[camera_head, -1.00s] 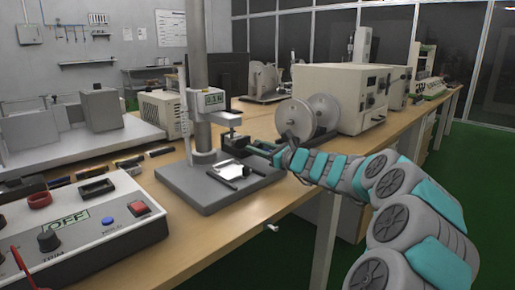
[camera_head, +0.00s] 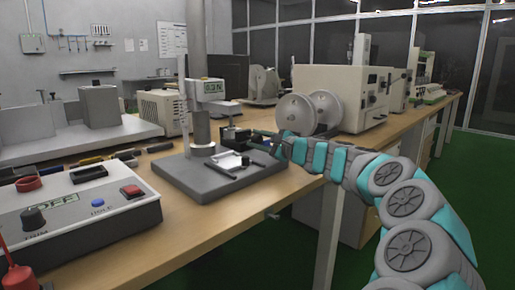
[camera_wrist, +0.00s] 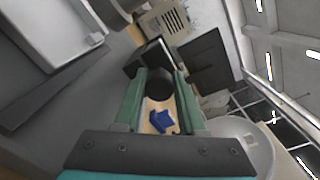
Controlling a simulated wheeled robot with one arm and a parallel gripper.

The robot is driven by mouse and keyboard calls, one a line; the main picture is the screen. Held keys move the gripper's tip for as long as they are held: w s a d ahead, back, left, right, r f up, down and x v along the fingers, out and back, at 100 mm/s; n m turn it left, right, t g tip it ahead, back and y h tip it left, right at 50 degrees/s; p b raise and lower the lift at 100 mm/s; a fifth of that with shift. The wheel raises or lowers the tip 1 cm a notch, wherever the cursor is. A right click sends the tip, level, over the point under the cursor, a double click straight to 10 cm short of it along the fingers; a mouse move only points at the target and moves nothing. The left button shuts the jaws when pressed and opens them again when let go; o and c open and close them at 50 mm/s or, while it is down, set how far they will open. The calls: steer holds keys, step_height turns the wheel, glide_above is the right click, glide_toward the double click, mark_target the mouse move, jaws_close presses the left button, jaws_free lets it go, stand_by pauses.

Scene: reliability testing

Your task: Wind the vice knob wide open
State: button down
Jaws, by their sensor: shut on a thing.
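The small dark vice (camera_head: 231,134) sits on the test stand, above its dark base plate (camera_head: 190,185). My gripper (camera_head: 258,138) reaches in from the right at the vice's side. In the wrist view the round black knob (camera_wrist: 159,84) lies between the green fingertips of my gripper (camera_wrist: 158,78), which is shut on it. The dark vice body (camera_wrist: 150,58) shows just beyond the knob. A blue piece (camera_wrist: 161,121) shows between the fingers, nearer to the wrist. The width of the vice opening cannot be made out.
A control box (camera_head: 75,222) with knobs and buttons stands at the front left. Two round discs (camera_head: 296,113) and a beige instrument (camera_head: 338,90) stand behind my arm. The bench's front edge (camera_head: 270,213) is bare.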

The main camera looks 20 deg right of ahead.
steer(key=shift+f+n+b, duration=0.15)
steer(key=shift+n+b, duration=0.7)
steer(key=shift+n, duration=0.25)
steer(key=shift+a, duration=0.1)
steer(key=c, duration=0.5)
jaws_free()
steer(key=v, duration=0.8)
steer(key=shift+w, duration=0.1)
